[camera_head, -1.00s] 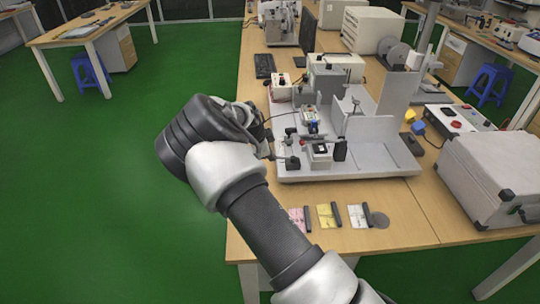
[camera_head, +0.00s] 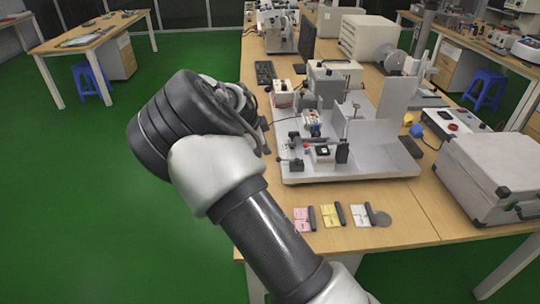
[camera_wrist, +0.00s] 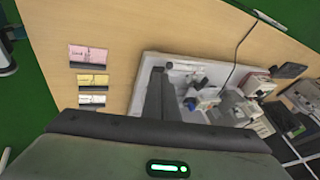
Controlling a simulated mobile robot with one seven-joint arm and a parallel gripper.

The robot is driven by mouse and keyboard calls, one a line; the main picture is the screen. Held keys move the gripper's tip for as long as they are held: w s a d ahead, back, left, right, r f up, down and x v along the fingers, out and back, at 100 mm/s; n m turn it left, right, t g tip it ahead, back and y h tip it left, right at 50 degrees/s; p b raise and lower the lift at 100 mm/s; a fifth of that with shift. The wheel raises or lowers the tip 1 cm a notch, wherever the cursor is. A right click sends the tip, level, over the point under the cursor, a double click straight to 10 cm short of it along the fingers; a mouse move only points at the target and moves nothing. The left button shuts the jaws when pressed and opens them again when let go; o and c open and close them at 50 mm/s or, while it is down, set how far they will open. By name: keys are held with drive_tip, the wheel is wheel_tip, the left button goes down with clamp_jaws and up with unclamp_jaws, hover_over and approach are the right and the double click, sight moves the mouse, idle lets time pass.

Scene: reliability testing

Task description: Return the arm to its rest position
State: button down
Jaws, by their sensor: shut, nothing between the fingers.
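My arm reaches up from the bottom of the head view, with its dark wrist joint at the left of the table edge, over the green floor. My gripper shows in the wrist view (camera_wrist: 157,92) as dark fingers closed together with nothing held. In the head view my gripper is mostly hidden behind the wrist.
The wooden table (camera_head: 390,236) carries a grey test fixture (camera_head: 375,168) close to the right of my wrist. Pink (camera_head: 303,219), yellow (camera_head: 332,215) and white (camera_head: 361,214) cards lie near the front edge. A silver case (camera_head: 495,165) stands at right. Open floor (camera_head: 80,190) lies left.

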drive_tip(key=shift+v, duration=0.8)
